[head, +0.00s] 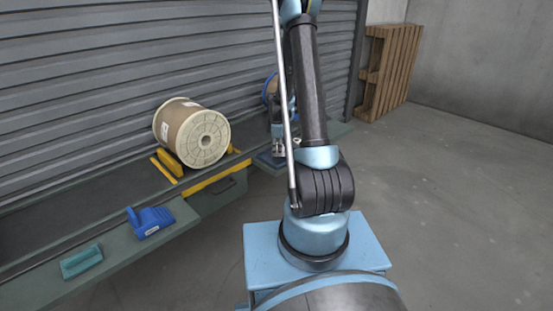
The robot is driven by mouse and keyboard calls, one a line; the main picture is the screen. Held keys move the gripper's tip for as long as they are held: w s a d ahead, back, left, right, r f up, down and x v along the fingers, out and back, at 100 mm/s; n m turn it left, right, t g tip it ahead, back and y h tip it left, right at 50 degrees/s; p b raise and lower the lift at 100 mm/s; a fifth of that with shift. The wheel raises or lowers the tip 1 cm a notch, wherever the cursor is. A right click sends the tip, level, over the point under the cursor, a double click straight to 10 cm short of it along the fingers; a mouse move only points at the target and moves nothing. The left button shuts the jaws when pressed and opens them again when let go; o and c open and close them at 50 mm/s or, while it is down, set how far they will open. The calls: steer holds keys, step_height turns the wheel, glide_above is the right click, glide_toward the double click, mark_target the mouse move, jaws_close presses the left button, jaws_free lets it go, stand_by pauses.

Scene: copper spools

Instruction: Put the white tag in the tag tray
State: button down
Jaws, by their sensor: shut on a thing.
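My gripper (280,148) is small in the head view, just left of my arm's dark link and partly hidden by it. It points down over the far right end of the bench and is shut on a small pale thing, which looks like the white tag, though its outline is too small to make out. A flat dark blue-grey tray (265,161) lies below and beside the gripper; it may be the tag tray. I cannot tell whether the gripper touches it.
A large copper spool (203,137) rests against yellow chocks (170,162) on the bench (60,213). A blue holder (150,221) and a teal block (82,261) lie at front left. The floor at right is clear.

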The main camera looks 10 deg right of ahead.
steer(key=shift+f, duration=1.8)
steer(key=c, duration=1.9)
jaws_free()
steer(key=shift+f, duration=0.1)
